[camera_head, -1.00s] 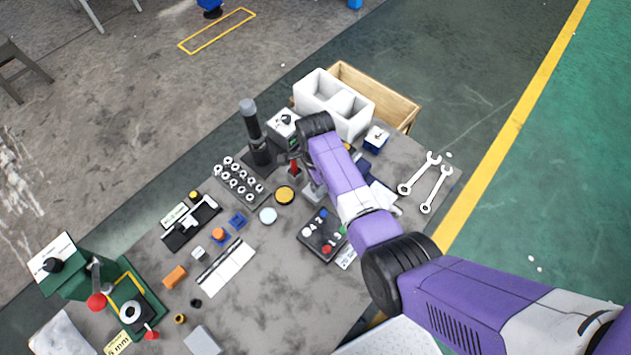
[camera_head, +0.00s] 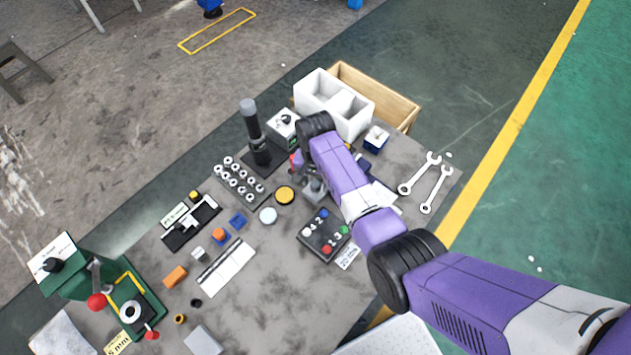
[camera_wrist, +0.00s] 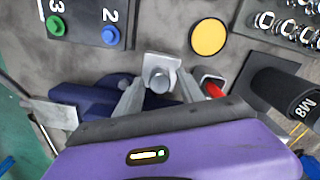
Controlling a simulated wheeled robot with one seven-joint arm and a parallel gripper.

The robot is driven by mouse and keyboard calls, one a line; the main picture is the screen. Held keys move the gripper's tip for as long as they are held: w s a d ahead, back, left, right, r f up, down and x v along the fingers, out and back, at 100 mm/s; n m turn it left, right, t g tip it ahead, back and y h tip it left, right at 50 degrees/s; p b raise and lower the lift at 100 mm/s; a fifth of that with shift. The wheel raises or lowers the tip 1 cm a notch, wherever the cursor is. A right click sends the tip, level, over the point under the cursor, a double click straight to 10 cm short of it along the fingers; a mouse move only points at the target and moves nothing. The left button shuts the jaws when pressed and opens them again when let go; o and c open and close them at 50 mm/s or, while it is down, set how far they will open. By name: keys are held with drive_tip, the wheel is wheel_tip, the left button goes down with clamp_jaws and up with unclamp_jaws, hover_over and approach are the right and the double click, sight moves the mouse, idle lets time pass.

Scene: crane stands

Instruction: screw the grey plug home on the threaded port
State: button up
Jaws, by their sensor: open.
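A round grey plug (camera_wrist: 159,81) shows in the wrist view, end toward the camera, in front of a light metal block (camera_wrist: 161,61). The threaded port is not visible; I cannot tell how far the plug is seated. My gripper (camera_wrist: 160,89) is open, with one finger on each side of the plug; I cannot tell whether they touch it. In the head view the grey fitting (camera_head: 315,189) stands beside my purple wrist, and the fingers are mostly hidden.
A button panel (camera_head: 324,235) and a yellow disc (camera_head: 285,195) lie close by. A dark post marked M8 (camera_wrist: 290,97) and a red-topped item (camera_wrist: 213,89) stand to the right in the wrist view.

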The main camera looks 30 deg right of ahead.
drive_tip(key=n, duration=1.3)
idle(0.4)
clamp_jaws()
drive_tip(key=shift+m, duration=2.5)
